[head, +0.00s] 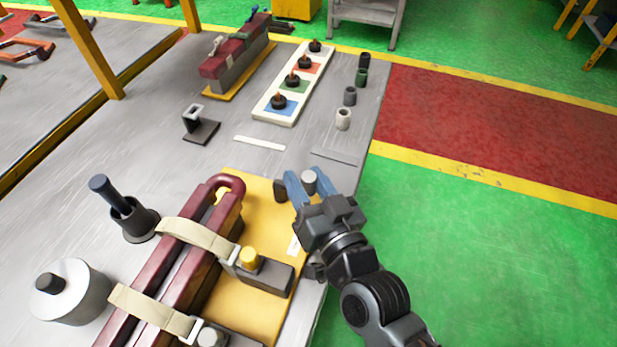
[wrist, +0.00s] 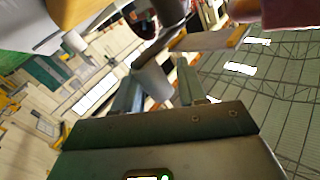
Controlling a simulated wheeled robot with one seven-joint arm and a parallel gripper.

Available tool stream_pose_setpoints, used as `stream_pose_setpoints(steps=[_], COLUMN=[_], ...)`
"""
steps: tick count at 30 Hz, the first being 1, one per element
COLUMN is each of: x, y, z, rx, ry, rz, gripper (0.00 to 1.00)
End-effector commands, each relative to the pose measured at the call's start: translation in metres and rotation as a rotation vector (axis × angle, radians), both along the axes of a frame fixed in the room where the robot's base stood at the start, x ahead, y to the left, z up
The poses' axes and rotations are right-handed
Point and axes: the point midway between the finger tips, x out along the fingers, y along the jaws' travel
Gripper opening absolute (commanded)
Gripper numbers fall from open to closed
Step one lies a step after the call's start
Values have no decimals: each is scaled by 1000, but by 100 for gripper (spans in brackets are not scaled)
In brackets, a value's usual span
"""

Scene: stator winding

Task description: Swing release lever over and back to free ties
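A grey cylindrical knob (head: 309,181), which looks like the release lever's handle, stands at the right edge of the yellow plate (head: 262,200). It also shows in the wrist view (wrist: 151,84), with a thin rod running up from it. My gripper (head: 308,186) has its blue fingers apart on either side of the knob. In the wrist view a gap shows between knob and right finger; contact on the left is unclear. Two beige ties (head: 198,237) (head: 150,310) cross the dark red coil bars (head: 190,262) and lead to dark blocks on the right. The lever's base is hidden.
A dark post (head: 281,190) stands left of my fingers. A white cylinder (head: 70,291) and dark cup with rod (head: 132,216) stand left. Several small cups and a coloured tray (head: 292,84) lie behind. Green floor is clear right.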

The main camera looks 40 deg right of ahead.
Motion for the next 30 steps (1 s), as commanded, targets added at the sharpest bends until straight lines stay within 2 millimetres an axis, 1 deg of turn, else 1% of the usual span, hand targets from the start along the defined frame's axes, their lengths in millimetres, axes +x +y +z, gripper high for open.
stream_pose_setpoints(steps=[8, 11, 14, 21, 24, 27, 30], x=[0, -5, -16, -54, -66, -73, -76], y=[-2, -1, 2, 8, 11, 12, 12], z=[1, 1, -1, -1, -1, 0, 1], rx=[-3, -2, -1, -1, -1, -1, -1], ry=[-4, -3, -2, 0, 0, -1, -2], rz=[-3, -4, -3, -1, -1, -2, -2], gripper=[48, 48, 48, 48, 48, 48, 48])
